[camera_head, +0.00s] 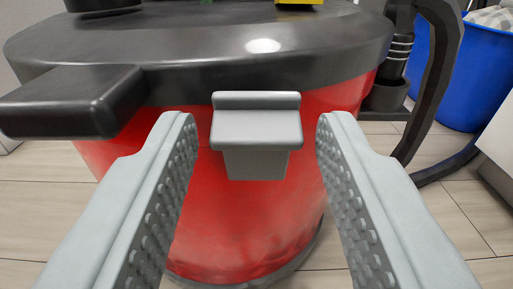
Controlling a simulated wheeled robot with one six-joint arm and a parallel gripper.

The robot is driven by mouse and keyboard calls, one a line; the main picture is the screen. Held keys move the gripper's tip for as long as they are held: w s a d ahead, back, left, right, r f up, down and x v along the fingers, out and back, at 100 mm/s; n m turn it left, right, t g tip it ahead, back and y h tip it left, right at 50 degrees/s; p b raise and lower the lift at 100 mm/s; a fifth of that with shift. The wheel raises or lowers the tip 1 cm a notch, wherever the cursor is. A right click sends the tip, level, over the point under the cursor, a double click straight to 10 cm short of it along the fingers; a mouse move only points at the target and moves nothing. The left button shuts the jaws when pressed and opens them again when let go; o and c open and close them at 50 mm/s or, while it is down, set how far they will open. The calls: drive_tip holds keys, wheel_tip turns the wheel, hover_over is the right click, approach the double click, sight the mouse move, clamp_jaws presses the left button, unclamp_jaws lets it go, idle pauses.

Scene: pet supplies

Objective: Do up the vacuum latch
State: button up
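The vacuum latch (256,129) is a grey clip on the front of the red vacuum body (240,220), just below the black lid (200,45). Its upper edge meets the lid's rim and its lower part lies over the red side. From this angle I cannot tell whether it is fastened. My gripper (254,125) is open and empty. Its two light grey fingers with studded inner faces stand left and right of the latch, apart from it, with a gap on each side.
A black bar-like part (72,101) juts from the lid on the left, near my left finger. A black curved frame (435,90) stands at the right. A blue bin (465,75) is behind it. The floor (40,205) is light wood planks.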

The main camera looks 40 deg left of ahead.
drive_tip(key=c, duration=0.6)
drive_tip(key=shift+w+a+r+g+h, duration=0.3)
drive_tip(key=shift+w+r+g+h, duration=0.15)
drive_tip(key=shift+g, duration=0.25)
drive_tip(key=shift+c, duration=0.2)
drive_tip(key=shift+w+a+r+g+h, duration=0.25)
drive_tip(key=shift+g+h, duration=0.2)
drive_tip(key=shift+g, duration=0.15)
drive_tip(key=o, duration=1)
drive_tip(key=v, duration=1.7)
drive_tip(key=shift+s, duration=0.25)
